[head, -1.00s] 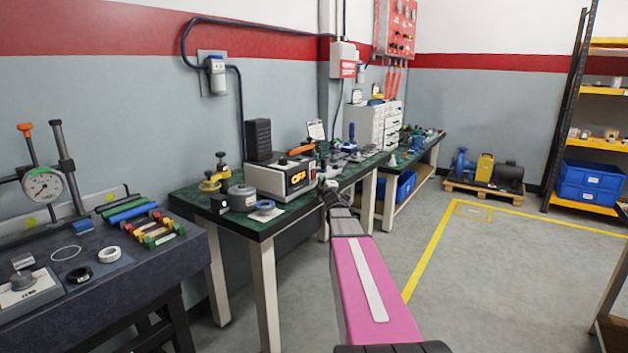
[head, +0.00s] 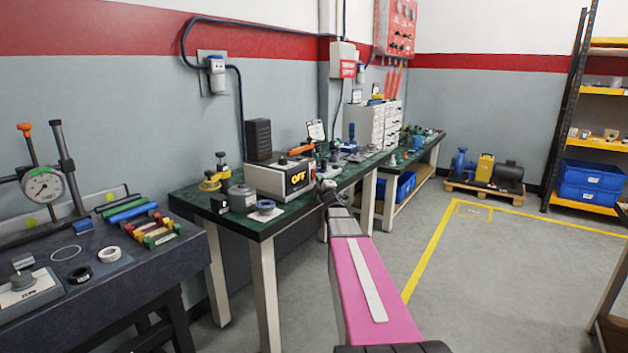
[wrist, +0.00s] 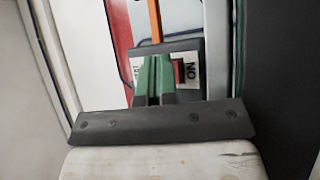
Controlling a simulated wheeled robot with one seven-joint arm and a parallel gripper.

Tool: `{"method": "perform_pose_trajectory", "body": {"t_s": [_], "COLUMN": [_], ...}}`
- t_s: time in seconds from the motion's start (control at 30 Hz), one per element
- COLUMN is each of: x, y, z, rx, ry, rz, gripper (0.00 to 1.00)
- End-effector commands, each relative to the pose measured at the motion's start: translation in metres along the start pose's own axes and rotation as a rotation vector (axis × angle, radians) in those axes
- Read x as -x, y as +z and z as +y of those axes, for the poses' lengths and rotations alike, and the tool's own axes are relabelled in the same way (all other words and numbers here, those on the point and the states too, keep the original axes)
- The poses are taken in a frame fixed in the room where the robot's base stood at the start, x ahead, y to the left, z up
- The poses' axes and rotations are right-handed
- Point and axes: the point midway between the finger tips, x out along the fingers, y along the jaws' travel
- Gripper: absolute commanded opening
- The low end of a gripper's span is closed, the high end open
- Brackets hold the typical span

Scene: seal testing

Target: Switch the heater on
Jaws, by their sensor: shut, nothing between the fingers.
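My gripper (head: 326,187) is at the right end of the heater, at the bench's front edge. In the wrist view its two green fingers (wrist: 155,78) are together and empty. They are in front of a dark switch plate (wrist: 185,46). A red rocker switch (wrist: 179,72) shows just right of the fingers, beside an upside-down ON label (wrist: 192,71). The fingers hide the plate's middle; I cannot tell whether they touch it.
A black speaker-like block (head: 258,140) stands behind the heater. Yellow-and-black weights (head: 213,180) and a blue ring (head: 265,206) are left of it. A clipboard (head: 316,131) and small tools stand behind my gripper. The floor (head: 490,270) to the right is open.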

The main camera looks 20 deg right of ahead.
Motion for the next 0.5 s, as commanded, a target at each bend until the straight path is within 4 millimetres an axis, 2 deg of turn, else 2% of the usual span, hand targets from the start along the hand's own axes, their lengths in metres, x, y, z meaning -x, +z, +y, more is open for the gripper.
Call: {"method": "perform_pose_trajectory", "body": {"t_s": [0.5], "x": [-0.0031], "y": [-0.0022], "z": [-0.0024], "rx": [0.000], "ry": [0.000], "rz": [0.000], "gripper": [0.00]}}
